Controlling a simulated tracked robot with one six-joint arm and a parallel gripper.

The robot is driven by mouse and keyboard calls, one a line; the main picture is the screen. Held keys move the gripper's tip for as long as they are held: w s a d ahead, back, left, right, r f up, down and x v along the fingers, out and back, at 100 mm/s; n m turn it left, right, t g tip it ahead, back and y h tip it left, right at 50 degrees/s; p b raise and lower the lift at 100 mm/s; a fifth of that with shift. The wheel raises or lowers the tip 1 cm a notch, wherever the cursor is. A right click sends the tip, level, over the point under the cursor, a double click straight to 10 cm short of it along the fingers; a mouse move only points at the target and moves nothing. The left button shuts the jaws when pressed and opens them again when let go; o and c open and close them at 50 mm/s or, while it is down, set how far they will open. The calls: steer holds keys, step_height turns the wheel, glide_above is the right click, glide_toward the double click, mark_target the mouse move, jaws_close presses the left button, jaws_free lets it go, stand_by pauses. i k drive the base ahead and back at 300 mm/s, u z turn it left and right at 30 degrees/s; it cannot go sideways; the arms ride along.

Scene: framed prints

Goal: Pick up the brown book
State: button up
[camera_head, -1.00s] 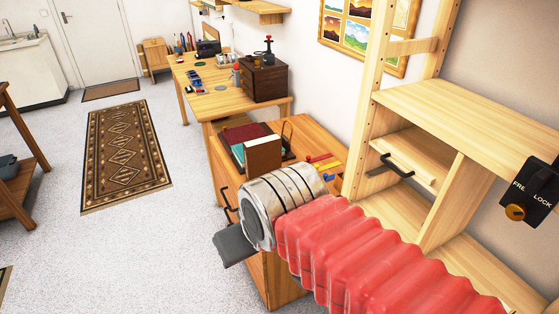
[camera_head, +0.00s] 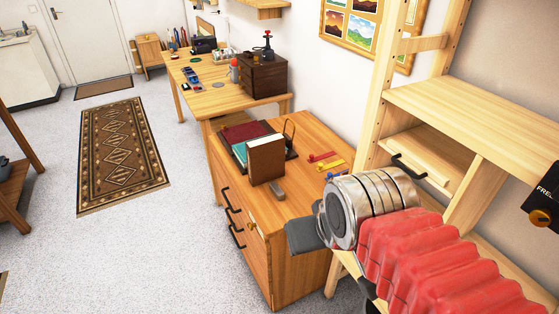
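The brown book (camera_head: 266,160) stands upright on top of the wooden drawer cabinet (camera_head: 293,205), with its pale page edge showing along the top. A dark red book (camera_head: 246,131) and a teal one (camera_head: 239,151) are behind it to the left, by a black wire stand (camera_head: 290,138). My gripper (camera_head: 306,236) shows as a dark grey piece past the metal wrist, in front of the cabinet's right part and apart from the book. The wrist hides much of it, so its opening cannot be made out.
A small grey object (camera_head: 277,190) lies before the book; red, yellow and blue items (camera_head: 328,166) lie to its right. A pale wooden shelf unit (camera_head: 470,110) stands at right. A desk (camera_head: 225,97) is behind.

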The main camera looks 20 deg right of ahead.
mark_target(264, 155)
steer(key=z, duration=0.05)
steer(key=k, duration=1.15)
steer(key=u, duration=0.3)
steer(key=i, duration=0.55)
steer(key=u, duration=0.95)
steer(key=i, duration=1.45)
steer(key=u, duration=0.05)
